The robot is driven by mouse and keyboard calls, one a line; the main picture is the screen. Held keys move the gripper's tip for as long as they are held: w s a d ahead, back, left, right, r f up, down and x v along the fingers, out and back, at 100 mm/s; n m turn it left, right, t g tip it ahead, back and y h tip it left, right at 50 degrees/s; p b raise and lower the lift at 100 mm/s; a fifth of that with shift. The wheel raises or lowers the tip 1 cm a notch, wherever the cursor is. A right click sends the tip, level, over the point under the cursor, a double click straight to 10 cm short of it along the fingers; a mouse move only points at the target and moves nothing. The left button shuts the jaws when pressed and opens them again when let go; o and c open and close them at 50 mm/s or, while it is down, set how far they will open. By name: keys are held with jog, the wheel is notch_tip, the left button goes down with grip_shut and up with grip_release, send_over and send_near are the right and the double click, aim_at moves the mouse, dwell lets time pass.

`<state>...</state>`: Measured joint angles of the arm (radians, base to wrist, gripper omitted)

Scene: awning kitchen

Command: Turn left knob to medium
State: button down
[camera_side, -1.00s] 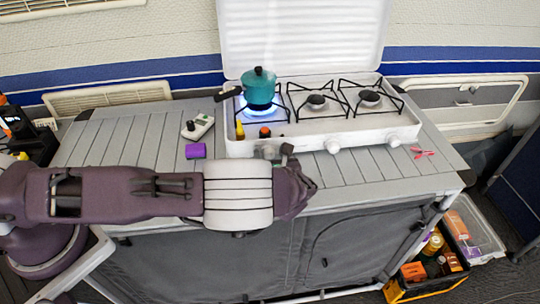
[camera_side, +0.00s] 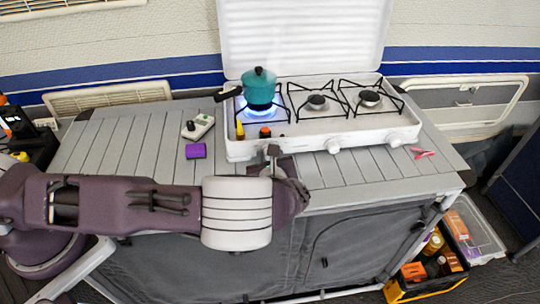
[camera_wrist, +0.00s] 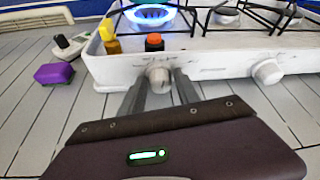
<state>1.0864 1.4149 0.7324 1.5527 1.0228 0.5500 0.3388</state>
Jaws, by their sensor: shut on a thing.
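The white stove (camera_side: 300,143) stands on the slatted counter with its lid up. Its left knob (camera_wrist: 158,76) is between my two fingers in the wrist view. My gripper (camera_wrist: 159,80) is shut on this knob, one finger on each side. In the side view my gripper (camera_side: 273,152) reaches the stove front, and the left knob is mostly hidden. Blue flame (camera_wrist: 150,15) burns at the left burner, below a teal pot (camera_side: 259,88). Any mark for the knob's setting is too small to read.
The middle knob (camera_wrist: 267,72) is to the right of my gripper. A yellow bottle (camera_wrist: 110,37) and an orange-capped dark jar (camera_wrist: 154,43) stand on the stove just behind the left knob. A purple block (camera_wrist: 54,74) lies on the counter at left.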

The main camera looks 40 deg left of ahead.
jog(key=n+t, duration=0.1)
jog(key=n+t+h, duration=0.1)
jog(key=n, duration=0.1)
jog(key=shift+s+a+f+n, duration=0.1)
jog(key=shift+s+a+n, duration=0.1)
jog(key=shift+n, duration=0.1)
jog(key=shift+h, duration=0.3)
dwell(0.4)
jog(key=c, duration=1.1)
grip_release()
jog(key=v, duration=0.7)
jog(key=shift+d, duration=0.1)
